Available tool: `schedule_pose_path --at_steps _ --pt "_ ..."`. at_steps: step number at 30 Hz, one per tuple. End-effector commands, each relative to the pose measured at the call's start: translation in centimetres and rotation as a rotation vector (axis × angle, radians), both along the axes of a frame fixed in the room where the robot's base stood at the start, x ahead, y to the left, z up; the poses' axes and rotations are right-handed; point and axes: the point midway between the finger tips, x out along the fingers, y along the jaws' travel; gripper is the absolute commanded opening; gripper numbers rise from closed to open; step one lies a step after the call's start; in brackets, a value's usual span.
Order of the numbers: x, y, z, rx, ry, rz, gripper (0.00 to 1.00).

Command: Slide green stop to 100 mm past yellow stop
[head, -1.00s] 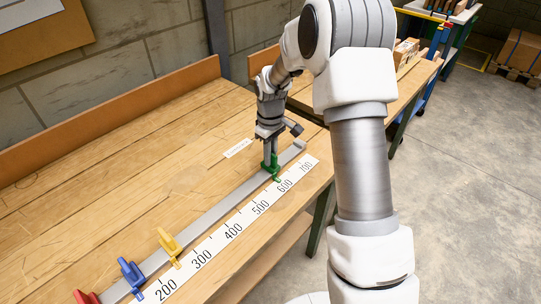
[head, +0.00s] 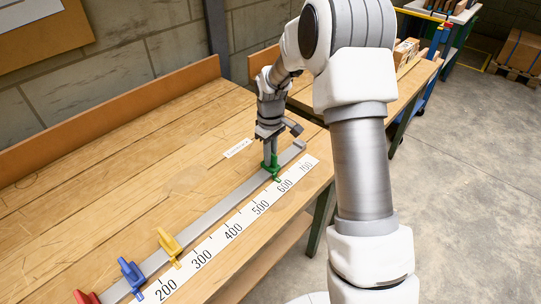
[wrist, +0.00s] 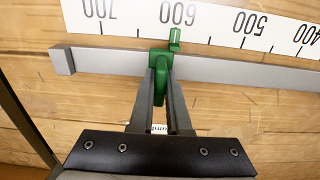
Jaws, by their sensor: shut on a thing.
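The green stop (head: 271,168) sits on the grey rail (head: 222,205) towards its far end. In the wrist view the green stop (wrist: 164,68) has its pointer close to the 600 mark on the white scale (wrist: 220,20). My gripper (head: 269,155) comes down from above, and its two fingers are shut on the green stop's upright part; the fingers (wrist: 162,85) also show in the wrist view. The yellow stop (head: 170,243) sits on the rail nearer the camera, with its pointer between 200 and 300.
A blue stop (head: 131,275) and a red stop (head: 86,297) stand on the rail at the lower left. The rail between the yellow and green stops is clear. An end block (wrist: 62,61) closes the rail past 700. A small label (head: 238,148) lies on the bench.

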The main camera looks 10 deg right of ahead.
Motion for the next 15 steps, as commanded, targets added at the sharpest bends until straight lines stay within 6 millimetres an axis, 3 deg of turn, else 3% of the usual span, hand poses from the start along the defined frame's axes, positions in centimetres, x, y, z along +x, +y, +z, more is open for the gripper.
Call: schedule_pose_path --at_steps 11,15 --pt "-0.1 0.2 0.1 0.000 -0.001 0.001 0.00" --pt "-0.8 1.3 0.1 0.000 -0.002 0.003 0.00"
